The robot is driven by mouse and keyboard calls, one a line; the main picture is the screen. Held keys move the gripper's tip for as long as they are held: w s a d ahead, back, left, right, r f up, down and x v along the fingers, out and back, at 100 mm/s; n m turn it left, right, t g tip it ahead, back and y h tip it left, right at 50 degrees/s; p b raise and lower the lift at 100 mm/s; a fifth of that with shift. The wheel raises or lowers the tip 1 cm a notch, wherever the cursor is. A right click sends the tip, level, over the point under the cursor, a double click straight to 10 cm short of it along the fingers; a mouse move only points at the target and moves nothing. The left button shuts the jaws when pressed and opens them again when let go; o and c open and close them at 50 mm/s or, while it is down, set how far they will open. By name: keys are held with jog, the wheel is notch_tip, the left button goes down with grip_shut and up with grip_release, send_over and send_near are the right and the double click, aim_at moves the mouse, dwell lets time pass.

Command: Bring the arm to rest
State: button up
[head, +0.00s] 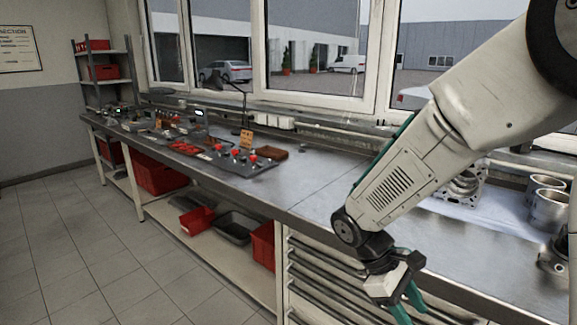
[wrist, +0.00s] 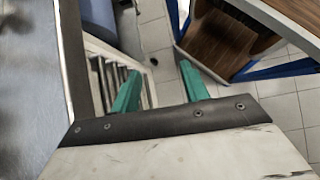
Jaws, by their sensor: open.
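My arm reaches in from the upper right of the head view, angled down to the left in front of the workbench (head: 318,192). My gripper (head: 408,312) hangs low at the bench's front edge, by the drawer fronts, with its green fingers pointing down. In the wrist view my gripper (wrist: 160,88) shows two green fingers spread apart. Nothing is between them, only floor and the bench side behind. The gripper is open and empty.
Metal cylinders (head: 546,205) and an engine part (head: 462,186) stand on the bench at right. Small parts with red caps (head: 237,155) lie further left. A wooden-topped blue-framed piece (wrist: 222,40) stands on the floor. Tiled floor (head: 70,235) at left is clear.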

jog(key=s+d+r+m+t+y, duration=0.3)
jog(key=s+r+m+t+y, duration=0.3)
jog(key=s+r, duration=0.8)
jog(key=shift+s+r+m, duration=0.4)
jog(key=shift+s+m, duration=0.05)
jog(key=shift+m, duration=1.25)
